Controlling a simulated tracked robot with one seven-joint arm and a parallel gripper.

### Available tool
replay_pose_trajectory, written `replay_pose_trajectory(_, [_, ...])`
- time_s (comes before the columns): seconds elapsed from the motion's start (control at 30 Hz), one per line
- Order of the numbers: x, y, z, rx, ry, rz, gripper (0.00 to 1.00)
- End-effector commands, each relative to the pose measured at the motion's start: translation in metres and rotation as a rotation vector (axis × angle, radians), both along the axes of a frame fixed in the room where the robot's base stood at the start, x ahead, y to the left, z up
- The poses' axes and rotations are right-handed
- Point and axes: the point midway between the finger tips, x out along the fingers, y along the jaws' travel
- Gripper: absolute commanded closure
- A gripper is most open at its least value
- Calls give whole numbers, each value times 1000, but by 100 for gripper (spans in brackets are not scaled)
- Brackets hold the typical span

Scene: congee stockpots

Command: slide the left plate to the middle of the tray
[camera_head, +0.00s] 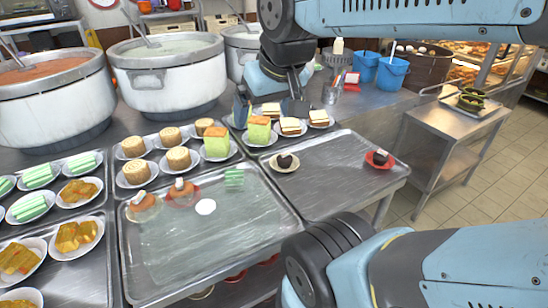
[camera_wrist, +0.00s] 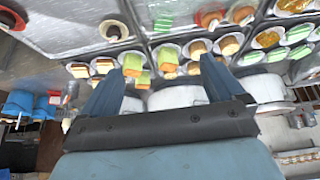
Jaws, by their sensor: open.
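The right-hand metal tray (camera_head: 335,183) holds two plates set apart. The left one, a cream plate (camera_head: 285,168) bearing a dark round sweet with a pale top, sits near the tray's left edge; this plate also shows in the wrist view (camera_wrist: 112,36). A red plate (camera_head: 381,164) with a similar dark sweet sits near the right edge. The middle of the tray is bare. My gripper (camera_head: 269,108) is open and empty, over the cake plates behind the tray and apart from the cream plate. Its spread fingers show in the wrist view (camera_wrist: 160,66).
Cake plates (camera_head: 290,128) stand close behind the tray. The tray (camera_head: 205,250) to the left holds orange sweets, a green piece and a white disc. Large stockpots (camera_head: 170,82) stand behind. Blue buckets (camera_head: 393,73) are at back right; a steel side table (camera_head: 450,118) stands beyond.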

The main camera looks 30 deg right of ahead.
Motion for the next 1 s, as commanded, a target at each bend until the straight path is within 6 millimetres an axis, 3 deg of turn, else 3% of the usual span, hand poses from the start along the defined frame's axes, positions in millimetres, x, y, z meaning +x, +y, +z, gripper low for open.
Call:
replay_pose_trajectory(0.27, [16,-2,0,-25,36,28,31])
replay_pose_trajectory(0.63, [78,-13,-12,-119,170,154,67])
replay_pose_trajectory(1.0, [141,-26,-40,-194,308,293,100])
